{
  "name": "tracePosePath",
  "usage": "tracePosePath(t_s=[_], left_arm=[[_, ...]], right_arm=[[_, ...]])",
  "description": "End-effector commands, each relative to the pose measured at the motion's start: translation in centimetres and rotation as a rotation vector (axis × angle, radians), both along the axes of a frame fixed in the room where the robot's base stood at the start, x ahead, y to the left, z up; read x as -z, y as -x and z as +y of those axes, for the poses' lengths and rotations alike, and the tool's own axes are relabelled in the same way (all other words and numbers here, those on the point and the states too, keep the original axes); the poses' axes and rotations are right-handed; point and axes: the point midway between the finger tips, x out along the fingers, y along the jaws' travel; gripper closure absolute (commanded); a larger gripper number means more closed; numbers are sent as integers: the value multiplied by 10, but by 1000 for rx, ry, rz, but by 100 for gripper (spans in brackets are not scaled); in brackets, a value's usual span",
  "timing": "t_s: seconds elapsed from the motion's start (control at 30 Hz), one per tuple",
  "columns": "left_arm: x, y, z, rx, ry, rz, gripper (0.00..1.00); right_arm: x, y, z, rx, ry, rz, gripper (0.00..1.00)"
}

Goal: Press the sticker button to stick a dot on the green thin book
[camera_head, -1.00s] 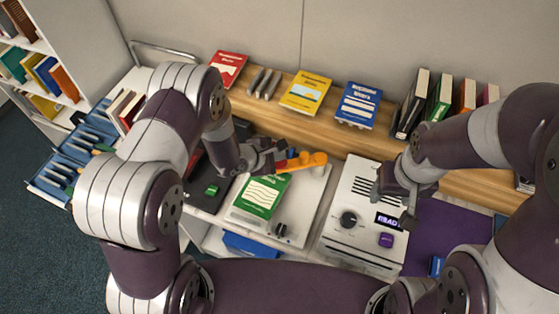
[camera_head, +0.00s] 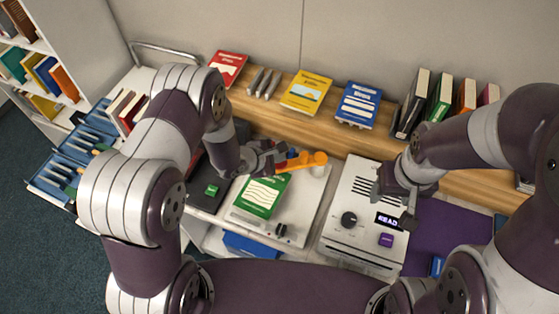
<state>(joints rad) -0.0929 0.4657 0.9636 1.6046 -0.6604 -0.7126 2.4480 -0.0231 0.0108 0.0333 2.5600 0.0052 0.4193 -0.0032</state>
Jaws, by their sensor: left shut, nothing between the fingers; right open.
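The green thin book (camera_head: 262,195) lies flat, cover up, on a pale board. My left gripper (camera_head: 279,155) is shut and empty, just above the book's top edge and near an orange-handled tool (camera_head: 311,159). A white machine (camera_head: 350,249) stands to the right, with a black knob, a lit display (camera_head: 388,220) and a purple button (camera_head: 386,240). My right gripper (camera_head: 396,205) is open and empty over this machine, near the display; it partly hides the machine's right side. A small green button (camera_head: 211,190) shows on a dark device at left. Which button is the sticker button is unclear.
Red (camera_head: 228,69), yellow (camera_head: 306,93) and blue (camera_head: 358,104) books lie on the wooden shelf behind. Upright books (camera_head: 438,98) stand at right. A blue divided tray (camera_head: 75,160) is at left. A purple mat (camera_head: 450,232) lies right of the machine.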

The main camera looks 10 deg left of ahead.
Motion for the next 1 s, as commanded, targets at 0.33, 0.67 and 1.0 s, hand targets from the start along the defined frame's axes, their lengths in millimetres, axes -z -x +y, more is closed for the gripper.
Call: tracePosePath(t_s=[0.33,0.67,1.0], left_arm=[[5,0,0,0,0,0,100],[9,0,0,0,0,0,100],[13,0,0,-1,1,0,100]], right_arm=[[3,0,0,0,0,0,41],[5,0,0,0,0,0,41],[7,0,0,0,0,0,41]])
